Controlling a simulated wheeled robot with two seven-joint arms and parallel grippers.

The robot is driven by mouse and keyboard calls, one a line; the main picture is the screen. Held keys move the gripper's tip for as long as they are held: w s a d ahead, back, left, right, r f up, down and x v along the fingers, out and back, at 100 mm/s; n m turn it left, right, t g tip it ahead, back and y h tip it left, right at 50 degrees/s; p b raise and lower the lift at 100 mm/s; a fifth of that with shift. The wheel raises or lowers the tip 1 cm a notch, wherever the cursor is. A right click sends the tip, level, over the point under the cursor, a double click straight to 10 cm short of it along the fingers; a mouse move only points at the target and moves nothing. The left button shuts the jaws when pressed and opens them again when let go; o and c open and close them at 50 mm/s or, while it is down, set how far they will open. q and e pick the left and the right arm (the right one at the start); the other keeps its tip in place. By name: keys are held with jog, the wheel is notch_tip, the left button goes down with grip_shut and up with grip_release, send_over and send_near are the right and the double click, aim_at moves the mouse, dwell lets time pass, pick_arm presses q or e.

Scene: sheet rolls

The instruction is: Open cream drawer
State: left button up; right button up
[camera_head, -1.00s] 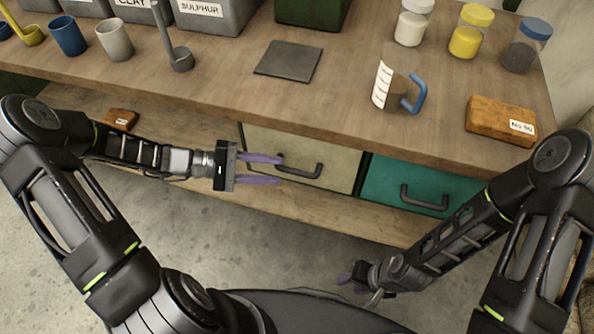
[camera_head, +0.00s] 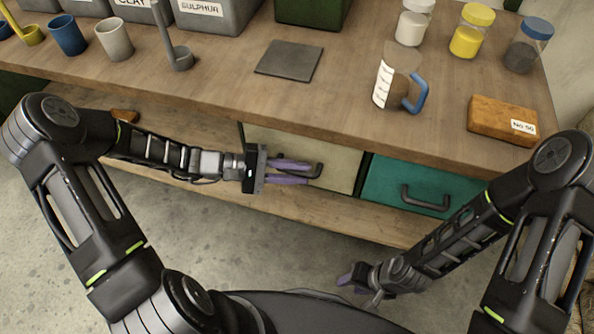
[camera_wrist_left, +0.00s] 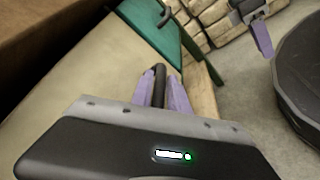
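The cream drawer (camera_head: 338,165) sits under the worktop, left of the teal drawer, and its front looks flush with the cabinet. Its dark bar handle (camera_head: 318,170) is partly hidden by my left gripper (camera_head: 293,172). In the left wrist view, the purple fingers of that gripper (camera_wrist_left: 163,92) lie close on both sides of the handle (camera_wrist_left: 160,84) and appear shut on it. My right gripper (camera_head: 352,276) is low in front of the cabinet, empty, with its purple fingertips apart; it shows partly in the left wrist view (camera_wrist_left: 262,38).
The teal drawer (camera_head: 385,180) is closed beside the cream one. A wooden lower shelf (camera_head: 215,190) runs underneath. The worktop (camera_head: 230,85) holds a measuring jug (camera_head: 393,85), an orange-brown block (camera_head: 490,115), a dark square plate (camera_head: 289,60), jars and cups. The floor in front is clear.

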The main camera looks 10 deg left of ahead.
pick_arm(q)
grip_shut()
dwell(1.0)
